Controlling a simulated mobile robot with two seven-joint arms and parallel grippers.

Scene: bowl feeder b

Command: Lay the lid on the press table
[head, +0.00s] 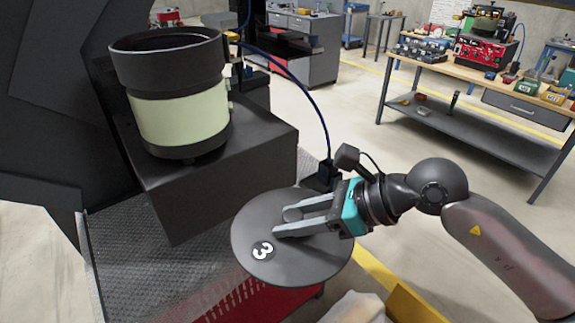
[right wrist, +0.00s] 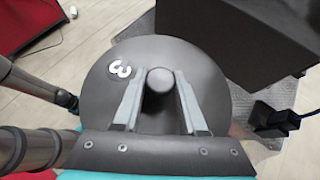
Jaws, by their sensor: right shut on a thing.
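The lid (head: 300,261) is a round dark grey disc with a white number 3 and a central knob (head: 292,214). My right gripper (head: 284,223) is shut on the knob, with a finger on either side of it. The right wrist view shows the lid (right wrist: 105,105) beneath the fingers and the knob (right wrist: 159,81) between them. The lid looks roughly level and held up. The press table (head: 130,262) seems to be the grey textured top at lower left, and the lid covers its right part. Whether they touch is unclear. My left gripper does not show.
A bowl feeder (head: 182,115) with a dark bowl and pale green body stands on a black box (head: 215,175) behind and left of the lid. A blue cable (head: 310,90) arches behind the lid. A workbench (head: 470,75) with equipment stands at the back right.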

